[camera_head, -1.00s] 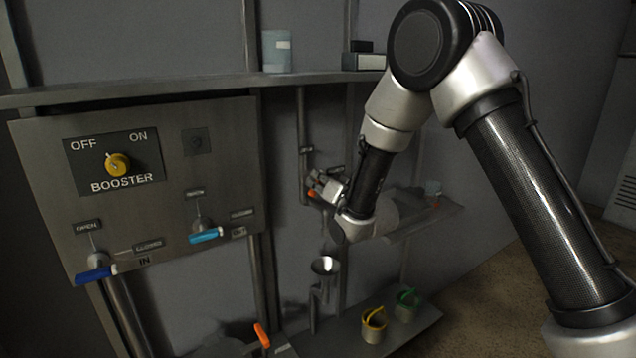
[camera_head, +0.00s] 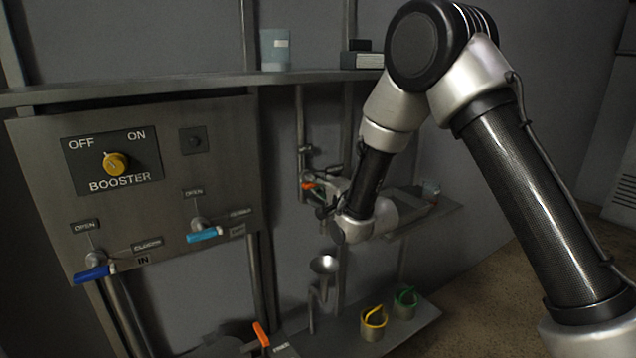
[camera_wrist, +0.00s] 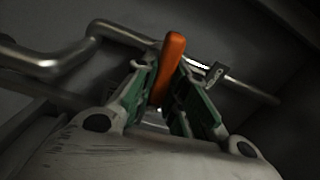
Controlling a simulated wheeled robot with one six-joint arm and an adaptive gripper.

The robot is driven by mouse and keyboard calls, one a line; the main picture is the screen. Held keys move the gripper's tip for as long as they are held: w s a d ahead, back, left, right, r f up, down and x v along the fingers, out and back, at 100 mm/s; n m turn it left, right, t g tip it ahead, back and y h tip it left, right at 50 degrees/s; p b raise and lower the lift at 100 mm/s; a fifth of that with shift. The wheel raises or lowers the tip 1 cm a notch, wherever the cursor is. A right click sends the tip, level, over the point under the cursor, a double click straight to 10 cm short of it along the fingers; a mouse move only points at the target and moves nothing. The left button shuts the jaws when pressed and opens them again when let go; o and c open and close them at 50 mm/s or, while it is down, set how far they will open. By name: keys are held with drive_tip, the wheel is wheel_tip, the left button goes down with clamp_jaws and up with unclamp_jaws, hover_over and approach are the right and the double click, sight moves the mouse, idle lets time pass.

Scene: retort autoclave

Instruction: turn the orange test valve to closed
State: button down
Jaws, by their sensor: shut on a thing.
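The orange valve handle (camera_wrist: 172,62) stands between the green-padded fingers of my gripper (camera_wrist: 160,90) in the wrist view. The gripper is shut on it. In the head view the same orange handle (camera_head: 308,186) shows as a small patch on the upright pipe, just left of my gripper (camera_head: 325,192). My wrist and fingers hide part of the valve body there.
A second orange handle (camera_head: 261,334) is low at the front. The panel (camera_head: 225,130) at left carries a yellow booster knob (camera_head: 116,163), a dark blue handle (camera_head: 93,274) and a light blue handle (camera_head: 204,235). A funnel (camera_head: 323,264) is below my gripper. Bent metal pipes (camera_wrist: 50,66) run close by.

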drive_tip(key=shift+f+m, duration=0.1)
drive_tip(key=shift+m, duration=0.4)
drive_tip(key=c, duration=1.4)
unclamp_jaws()
drive_tip(key=shift+c, duration=0.2)
drive_tip(key=v, duration=1.2)
